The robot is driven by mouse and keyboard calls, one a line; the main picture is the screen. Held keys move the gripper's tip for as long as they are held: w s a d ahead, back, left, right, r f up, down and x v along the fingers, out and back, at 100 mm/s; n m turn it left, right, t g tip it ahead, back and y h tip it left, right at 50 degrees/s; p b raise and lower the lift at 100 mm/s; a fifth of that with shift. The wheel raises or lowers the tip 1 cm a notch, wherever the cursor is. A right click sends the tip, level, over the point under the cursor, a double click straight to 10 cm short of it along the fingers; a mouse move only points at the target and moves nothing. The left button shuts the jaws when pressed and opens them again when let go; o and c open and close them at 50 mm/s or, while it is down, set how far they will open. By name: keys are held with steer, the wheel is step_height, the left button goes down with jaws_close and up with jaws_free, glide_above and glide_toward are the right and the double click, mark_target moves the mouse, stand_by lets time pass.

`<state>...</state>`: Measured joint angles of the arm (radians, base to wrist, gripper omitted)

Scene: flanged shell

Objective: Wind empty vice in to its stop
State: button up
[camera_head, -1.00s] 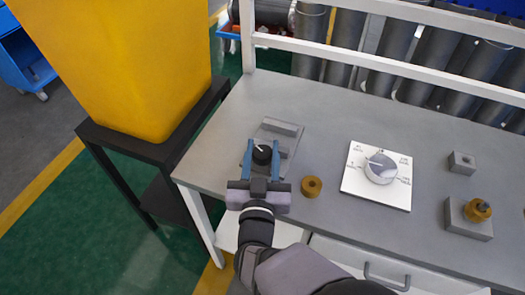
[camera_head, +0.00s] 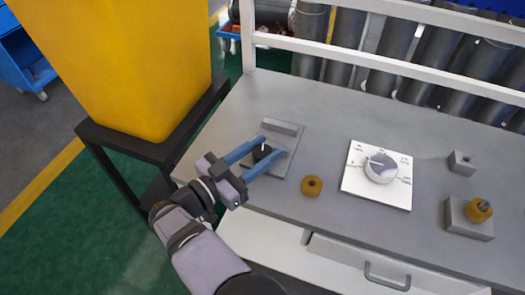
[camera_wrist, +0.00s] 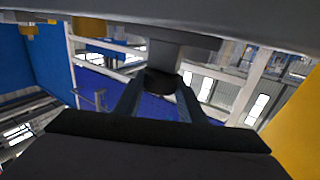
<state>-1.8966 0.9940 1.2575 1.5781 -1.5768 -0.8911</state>
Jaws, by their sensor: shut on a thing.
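The vice is a grey plate (camera_head: 290,152) near the left end of the bench, with a raised grey jaw block (camera_head: 283,127) along its far side. A black round knob (camera_head: 262,152) with a white pointer line stands in front of that block. My gripper (camera_head: 268,148) reaches in from the lower left, its two blue fingers shut on the knob's sides. The pointer line points roughly away from me. In the wrist view the dark knob (camera_wrist: 160,82) shows between the fingers. No workpiece shows in the vice, though the fingers hide part of it.
A brass-coloured ring (camera_head: 311,187) lies just right of the vice. Further right are a white dial panel (camera_head: 355,185) with a silver knob, a small grey block (camera_head: 462,163) and a grey block with a brass piece (camera_head: 470,225). A yellow bin (camera_head: 130,70) stands left of the bench.

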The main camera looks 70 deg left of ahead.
mark_target(263, 151)
steer(key=shift+m+h+b, duration=0.35)
steer(key=shift+m+h, duration=0.25)
steer(key=shift+h, duration=0.3)
steer(key=shift+m+t+h, duration=0.3)
steer(key=shift+h, duration=0.2)
steer(key=shift+r+m+h+b, duration=0.15)
steer(key=shift+m+h+b, duration=0.35)
steer(key=shift+h, duration=0.3)
steer(key=o, duration=1)
steer(key=shift+o, duration=0.2)
step_height(263, 151, up, 10)
steer(key=shift+w, duration=0.1)
